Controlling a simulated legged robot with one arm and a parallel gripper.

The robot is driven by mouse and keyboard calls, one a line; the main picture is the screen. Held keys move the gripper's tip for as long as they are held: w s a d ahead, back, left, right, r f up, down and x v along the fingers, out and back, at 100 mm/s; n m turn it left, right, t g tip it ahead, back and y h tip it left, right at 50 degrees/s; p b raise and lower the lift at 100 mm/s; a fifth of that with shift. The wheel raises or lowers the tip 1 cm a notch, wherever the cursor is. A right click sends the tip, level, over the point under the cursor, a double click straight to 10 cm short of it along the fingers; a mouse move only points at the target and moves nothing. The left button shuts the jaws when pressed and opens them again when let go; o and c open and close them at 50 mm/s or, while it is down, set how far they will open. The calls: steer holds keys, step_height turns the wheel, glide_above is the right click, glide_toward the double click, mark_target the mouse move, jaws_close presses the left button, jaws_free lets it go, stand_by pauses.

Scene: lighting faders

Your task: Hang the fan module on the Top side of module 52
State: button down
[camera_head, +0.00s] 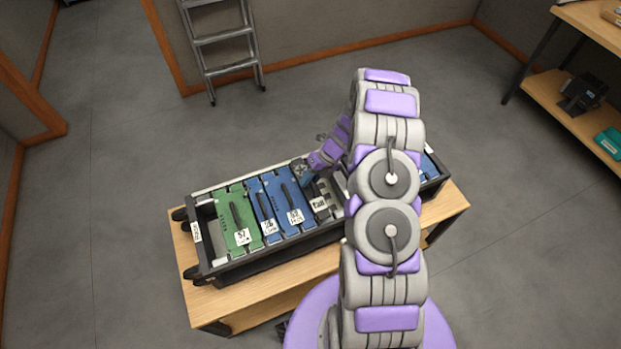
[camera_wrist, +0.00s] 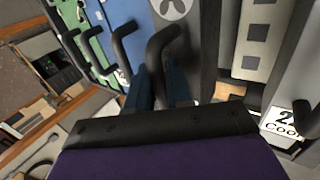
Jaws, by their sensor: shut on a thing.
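My gripper (camera_head: 305,173) is low over the far side of the rack, mostly hidden behind my arm. In the wrist view my gripper (camera_wrist: 166,92) is shut on a bent black handle (camera_wrist: 164,43). A round grey and white fan-like face (camera_wrist: 173,7) shows just beyond the handle, on or against blue; this appears to be the fan module, but most of it is cut off. In the head view a small round grey part (camera_head: 299,165) shows beside the gripper. I cannot read the number 52 on any module; part of the rack is hidden by my arm.
The black rack (camera_head: 197,264) stands on a wooden table (camera_head: 207,306). A stepladder (camera_head: 225,37) stands behind; shelves (camera_head: 557,95) are at right.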

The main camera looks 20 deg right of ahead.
steer(key=shift+a, duration=0.1)
steer(key=shift+d+f, duration=0.2)
steer(key=shift+f, duration=0.15)
steer(key=shift+f, duration=0.25)
steer(key=shift+s+f, duration=0.2)
steer(key=shift+f, duration=0.35)
steer(key=shift+s+a+f, duration=0.15)
steer(key=shift+s+f, duration=0.15)
steer(key=shift+f, duration=0.05)
steer(key=c, duration=1)
jaws_free()
steer(key=shift+s, duration=0.1)
steer(key=shift+c, duration=0.2)
steer(key=shift+o, duration=0.5)
steer(key=shift+r, duration=0.2)
steer(key=a+r+p+v, duration=0.2)
steer(key=p+v, duration=0.7)
steer(key=v, duration=1.5)
steer(key=shift+w+a+p, duration=0.3)
steer(key=shift+w+a, duration=0.15)
steer(key=shift+a, duration=0.15)
